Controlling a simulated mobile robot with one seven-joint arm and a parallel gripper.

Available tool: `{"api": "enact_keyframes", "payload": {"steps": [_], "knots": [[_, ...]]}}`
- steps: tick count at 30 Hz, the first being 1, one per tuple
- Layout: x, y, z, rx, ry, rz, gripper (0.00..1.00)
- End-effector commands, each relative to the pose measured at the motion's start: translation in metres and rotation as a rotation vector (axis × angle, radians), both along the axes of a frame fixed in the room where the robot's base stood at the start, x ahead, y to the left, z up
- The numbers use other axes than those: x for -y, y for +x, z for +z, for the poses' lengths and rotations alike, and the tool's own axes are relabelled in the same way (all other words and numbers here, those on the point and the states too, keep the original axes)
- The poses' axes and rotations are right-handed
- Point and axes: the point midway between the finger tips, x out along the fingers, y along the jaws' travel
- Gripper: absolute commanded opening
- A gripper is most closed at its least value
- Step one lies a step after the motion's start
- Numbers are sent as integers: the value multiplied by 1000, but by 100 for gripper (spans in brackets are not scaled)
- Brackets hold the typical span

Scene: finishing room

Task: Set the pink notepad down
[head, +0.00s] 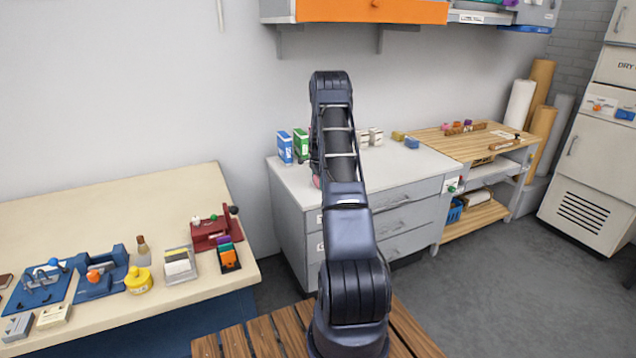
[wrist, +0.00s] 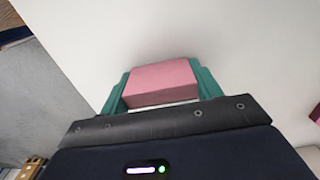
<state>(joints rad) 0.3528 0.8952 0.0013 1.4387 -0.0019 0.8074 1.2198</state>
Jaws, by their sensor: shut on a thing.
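In the head view my arm reaches toward the white-topped drawer cabinet (head: 292,186) and hides nearly all of the gripper. Only a small pink patch shows left of the arm, at the cabinet's top.
A blue box (head: 285,148) and a green box (head: 300,143) stand at the cabinet top's back left. Small blocks and a blue block (head: 411,142) lie at its back right. A cream workbench (head: 110,205) with tools stands left.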

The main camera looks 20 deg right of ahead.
Motion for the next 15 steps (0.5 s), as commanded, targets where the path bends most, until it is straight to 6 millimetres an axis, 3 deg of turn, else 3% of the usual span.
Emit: {"api": "enact_keyframes", "payload": {"steps": [9, 10, 13, 15], "knots": [[0, 0, -2, 0, 0, 0, 41], [0, 0, -3, 0, 0, 0, 65], [0, 0, -2, 0, 0, 0, 85], [0, 0, -2, 0, 0, 0, 85]]}}
